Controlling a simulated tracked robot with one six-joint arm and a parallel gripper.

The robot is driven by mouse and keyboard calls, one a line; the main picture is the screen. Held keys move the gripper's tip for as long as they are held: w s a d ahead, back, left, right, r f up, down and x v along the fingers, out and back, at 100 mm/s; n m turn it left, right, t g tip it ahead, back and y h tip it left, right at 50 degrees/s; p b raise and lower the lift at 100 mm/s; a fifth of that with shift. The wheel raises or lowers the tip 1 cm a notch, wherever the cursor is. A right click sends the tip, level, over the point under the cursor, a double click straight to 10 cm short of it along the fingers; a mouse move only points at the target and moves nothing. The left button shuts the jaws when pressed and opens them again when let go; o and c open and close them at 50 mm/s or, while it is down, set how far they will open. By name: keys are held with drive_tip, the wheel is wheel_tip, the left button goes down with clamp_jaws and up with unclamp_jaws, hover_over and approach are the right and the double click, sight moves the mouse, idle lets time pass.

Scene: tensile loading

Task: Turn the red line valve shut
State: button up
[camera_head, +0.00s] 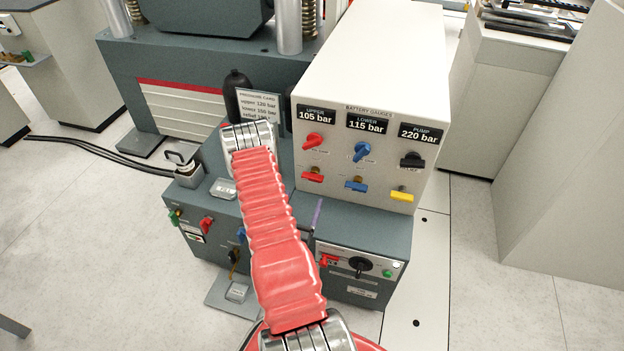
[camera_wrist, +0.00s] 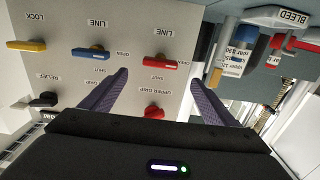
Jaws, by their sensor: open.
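The red line valve (camera_head: 312,175) is a small red lever on the front of the white gauge panel, below the red upper dump knob (camera_head: 313,140). In the wrist view, which is upside down, the red line valve (camera_wrist: 158,59) shows its lever lying level across the panel under the LINE label. My gripper (camera_wrist: 158,78) is open and empty, its two dark fingers reaching toward the panel on either side of that lever. I see no contact; the depth left to the lever is unclear.
The blue line lever (camera_wrist: 90,53) and yellow lock lever (camera_wrist: 27,46) sit beside the red one. The upper dump knob (camera_wrist: 154,113) lies close between the fingers. A pressure card (camera_head: 260,107) and dark bottle (camera_head: 236,95) stand left of the gauge panel (camera_head: 390,50).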

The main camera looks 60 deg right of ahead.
sight(311, 180)
drive_tip(key=d, duration=0.4)
drive_tip(key=w+d, duration=0.1)
drive_tip(key=d, duration=0.3)
drive_tip(key=w+d, duration=0.1)
drive_tip(key=d, duration=0.3)
drive_tip(key=shift+d, duration=0.1)
drive_tip(key=shift+c, duration=0.4)
drive_tip(key=c, duration=0.9)
drive_tip(key=shift+a, duration=0.3)
drive_tip(key=shift+c, duration=0.4)
drive_tip(key=shift+d, duration=0.2)
